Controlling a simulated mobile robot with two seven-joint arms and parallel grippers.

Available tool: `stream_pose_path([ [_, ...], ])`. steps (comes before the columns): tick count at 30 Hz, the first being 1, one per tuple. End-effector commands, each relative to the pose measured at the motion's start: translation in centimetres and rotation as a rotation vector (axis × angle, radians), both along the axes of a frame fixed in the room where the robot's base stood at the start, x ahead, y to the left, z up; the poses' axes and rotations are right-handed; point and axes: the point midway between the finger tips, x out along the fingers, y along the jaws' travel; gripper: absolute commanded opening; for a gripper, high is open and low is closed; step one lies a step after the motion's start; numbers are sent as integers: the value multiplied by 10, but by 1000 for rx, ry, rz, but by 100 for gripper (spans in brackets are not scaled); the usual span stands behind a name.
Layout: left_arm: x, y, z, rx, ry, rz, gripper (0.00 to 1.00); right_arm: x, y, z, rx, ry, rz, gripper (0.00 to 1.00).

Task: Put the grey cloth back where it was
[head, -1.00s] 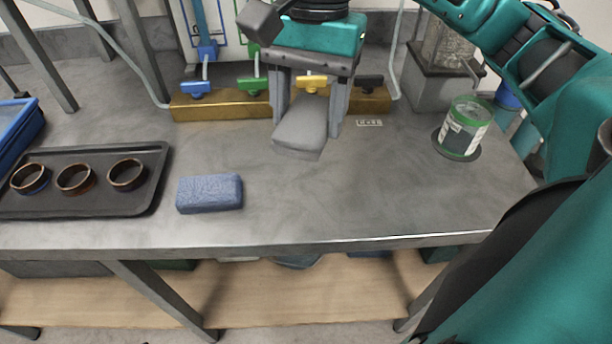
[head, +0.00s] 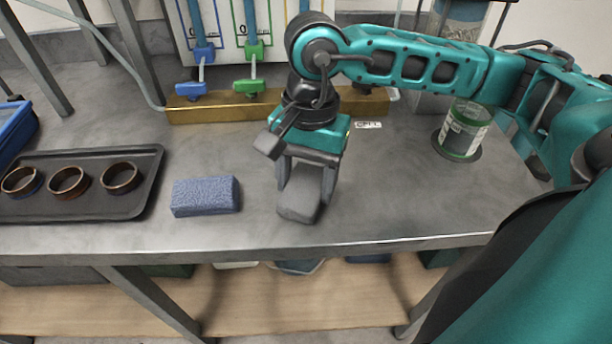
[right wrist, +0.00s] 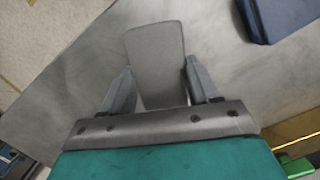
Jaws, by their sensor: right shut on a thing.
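The grey cloth (head: 300,198) is a folded grey pad between the fingers of my right gripper (head: 305,190). It is over the metal table (head: 390,190), close to the front edge; I cannot tell whether it touches the table top. In the right wrist view the cloth (right wrist: 157,60) sticks out beyond the fingers of the right gripper (right wrist: 158,85), which is shut on it. My left gripper is not in view.
A blue sponge (head: 206,196) lies just left of the cloth. A dark tray (head: 100,205) with three brown rings stands further left. A brass manifold (head: 215,112) with coloured valves is behind. The table's front right is clear.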

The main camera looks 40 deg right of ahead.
Motion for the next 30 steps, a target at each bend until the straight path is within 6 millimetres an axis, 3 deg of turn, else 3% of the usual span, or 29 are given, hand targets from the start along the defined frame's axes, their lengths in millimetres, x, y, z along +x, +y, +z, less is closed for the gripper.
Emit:
stream_pose_path([
  [6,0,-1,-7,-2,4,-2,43,0,0,-6,0,0,0,32],
  [7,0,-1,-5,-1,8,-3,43,0,0,-3,0,0,0,64],
  [14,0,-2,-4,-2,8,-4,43,0,0,-3,-1,1,0,86],
  [25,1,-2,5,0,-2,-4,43,0,0,4,0,0,0,86],
  [30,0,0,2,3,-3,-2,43,4,-4,34,0,-6,-1,86],
])
